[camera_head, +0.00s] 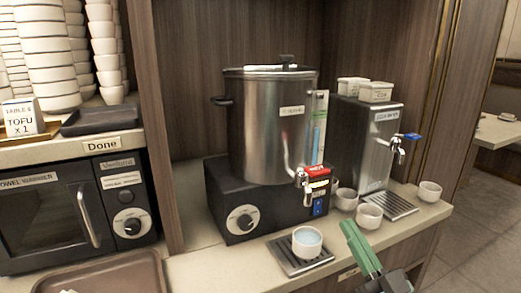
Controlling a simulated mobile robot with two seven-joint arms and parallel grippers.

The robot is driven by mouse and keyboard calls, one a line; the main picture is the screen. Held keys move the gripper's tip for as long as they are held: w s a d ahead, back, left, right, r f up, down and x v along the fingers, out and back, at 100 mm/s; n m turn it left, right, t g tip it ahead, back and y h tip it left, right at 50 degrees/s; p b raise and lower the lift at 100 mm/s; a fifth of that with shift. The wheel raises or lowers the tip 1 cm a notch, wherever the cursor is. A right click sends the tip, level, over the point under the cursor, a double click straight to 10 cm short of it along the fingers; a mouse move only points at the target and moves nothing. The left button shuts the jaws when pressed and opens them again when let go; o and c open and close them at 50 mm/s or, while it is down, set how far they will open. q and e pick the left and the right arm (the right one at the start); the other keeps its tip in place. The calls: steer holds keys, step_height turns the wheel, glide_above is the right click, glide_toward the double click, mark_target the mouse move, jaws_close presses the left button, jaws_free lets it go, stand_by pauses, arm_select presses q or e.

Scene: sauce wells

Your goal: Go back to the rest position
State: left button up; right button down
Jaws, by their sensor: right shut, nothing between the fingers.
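My right gripper (347,225) comes in from the bottom edge, right of centre, with its green fingers pointing up and a little left. It is shut and holds nothing. It is in front of the counter, just right of a white cup (307,241) on a drip tray (290,264). The cup holds pale bluish liquid and stands upright below the tap of a steel urn (270,130). The gripper looks apart from the cup. My left gripper is not in view.
A dark dispenser (360,135) with a blue-handled tap stands right of the urn. Several small white cups (369,215) stand around it. A towel warmer (60,215), stacked bowls (50,60) and a brown tray (110,275) are at left. Open floor (480,220) lies at right.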

step_height(320, 180, down, 12)
steer(key=s+m+g+h+p, duration=0.1)
steer(key=g+h+p, duration=0.2)
steer(key=g+p, duration=0.15)
arm_select(q)
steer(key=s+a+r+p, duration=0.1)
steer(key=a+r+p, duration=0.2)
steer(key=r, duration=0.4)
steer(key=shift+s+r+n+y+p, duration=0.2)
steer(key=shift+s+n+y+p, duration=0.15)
steer(key=shift+p, duration=0.25)
arm_select(e)
steer(key=s+a+f+g+h, duration=0.1)
steer(key=s+a+f+g, duration=0.1)
steer(key=s+f+g, duration=0.7)
steer(key=s+f, duration=0.8)
steer(key=f, duration=0.3)
steer(key=shift+s+a, duration=0.15)
steer(key=shift+a, duration=0.25)
